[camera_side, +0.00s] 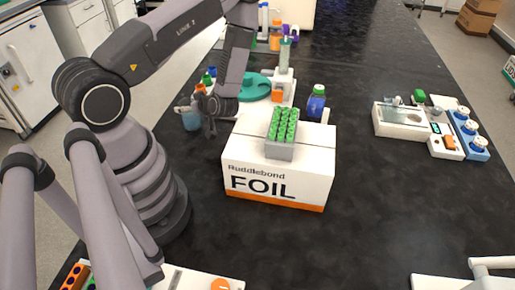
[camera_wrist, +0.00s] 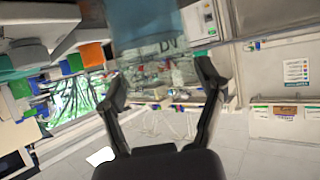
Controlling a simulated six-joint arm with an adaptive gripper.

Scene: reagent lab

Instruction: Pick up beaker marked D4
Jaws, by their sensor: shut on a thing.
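A translucent blue beaker (camera_side: 190,119) is at my gripper (camera_side: 206,112), left of the foil box in the side view. In the wrist view the blue beaker (camera_wrist: 145,28) fills the top middle, between and beyond my fingertips (camera_wrist: 163,74). Dark lettering beginning with D shows on or through it, tilted and hard to read. My gripper is shut on the beaker, with the fingers spaced by its width. The beaker's base is partly hidden, and I cannot tell whether it touches the bench.
A white FOIL box (camera_side: 275,187) stands close to the right, with a grey rack of green-capped tubes (camera_side: 281,150) on top. A blue bottle (camera_side: 316,103) and a teal round item (camera_side: 255,88) stand behind.

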